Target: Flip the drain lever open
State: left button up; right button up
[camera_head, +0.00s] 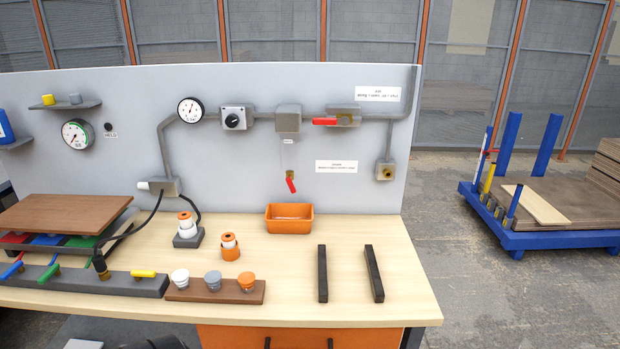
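The drain lever (291,184) is a small red handle on a valve low on the grey panel. It points mostly downward with a slight slant to the right. It hangs beneath a clear sight tube (289,153) and above an orange bin (290,218). A white label (337,166) is on the panel to its right; its small text is hard to read. Neither of my grippers shows in the head view.
Another red lever (325,121) lies horizontal higher up on the pipe. On the bench stand an orange-and-white stacked piece (230,246), a wooden block with knobs (215,291) and two dark bars (322,274). The bench top right of the bars is clear.

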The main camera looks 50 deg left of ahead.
aim_at(289, 180)
jog(key=i+u, duration=0.8)
jog(key=u, duration=0.15)
